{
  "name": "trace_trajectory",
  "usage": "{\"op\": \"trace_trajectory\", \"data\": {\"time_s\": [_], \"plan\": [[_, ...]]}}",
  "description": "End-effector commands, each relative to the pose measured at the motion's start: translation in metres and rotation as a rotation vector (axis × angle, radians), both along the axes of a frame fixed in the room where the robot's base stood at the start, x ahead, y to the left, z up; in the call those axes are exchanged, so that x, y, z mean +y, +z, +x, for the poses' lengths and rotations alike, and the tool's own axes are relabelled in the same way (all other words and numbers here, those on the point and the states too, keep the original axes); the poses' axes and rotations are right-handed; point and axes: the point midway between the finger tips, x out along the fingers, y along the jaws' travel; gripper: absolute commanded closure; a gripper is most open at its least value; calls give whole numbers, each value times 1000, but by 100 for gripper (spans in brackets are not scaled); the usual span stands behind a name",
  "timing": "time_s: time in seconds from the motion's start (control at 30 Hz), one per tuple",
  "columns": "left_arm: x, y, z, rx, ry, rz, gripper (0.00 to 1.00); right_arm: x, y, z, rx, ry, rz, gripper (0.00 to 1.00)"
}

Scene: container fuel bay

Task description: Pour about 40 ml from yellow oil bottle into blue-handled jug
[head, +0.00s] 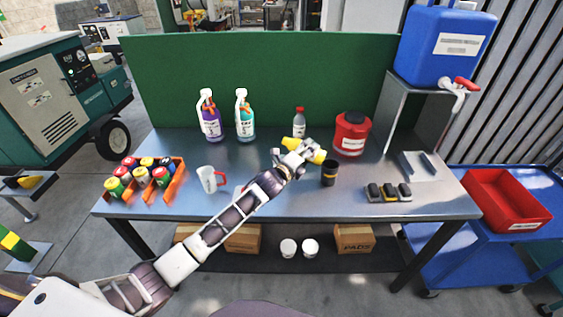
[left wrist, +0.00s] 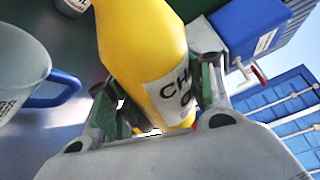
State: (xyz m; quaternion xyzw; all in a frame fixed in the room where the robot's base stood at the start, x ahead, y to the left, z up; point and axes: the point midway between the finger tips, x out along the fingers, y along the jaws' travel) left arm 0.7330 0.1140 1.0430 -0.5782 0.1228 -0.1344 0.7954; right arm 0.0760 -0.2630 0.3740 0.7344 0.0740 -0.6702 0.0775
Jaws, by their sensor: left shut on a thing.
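The yellow oil bottle (head: 318,156) is held tilted, close to lying flat, above the back middle of the metal table. My left gripper (head: 296,160) is shut around it. In the left wrist view the yellow bottle (left wrist: 145,50) sits between the fingers, with a white label facing the camera. The jug (left wrist: 22,75) with a blue handle (left wrist: 62,90) stands at the left of the left wrist view, apart from the bottle's body. In the head view I cannot make out this jug; my arm may hide it. The bottle's mouth and any liquid flow are not visible. My right gripper is not in view.
A black cup (head: 329,175) stands close to my left gripper, with a red can (head: 351,134) behind it. A red-handled mug (head: 208,180), two spray bottles (head: 210,122) and an orange crate (head: 176,188) of cans stand left. A clear bottle (head: 299,124) stands behind.

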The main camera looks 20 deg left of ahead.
Motion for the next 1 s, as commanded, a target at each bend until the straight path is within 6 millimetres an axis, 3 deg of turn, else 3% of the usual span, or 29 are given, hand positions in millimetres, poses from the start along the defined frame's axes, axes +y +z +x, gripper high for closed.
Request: {"op": "trace_trajectory", "data": {"time_s": [1.0], "plan": [[1,-9,0,12,1,-190,76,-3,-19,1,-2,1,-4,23]]}}
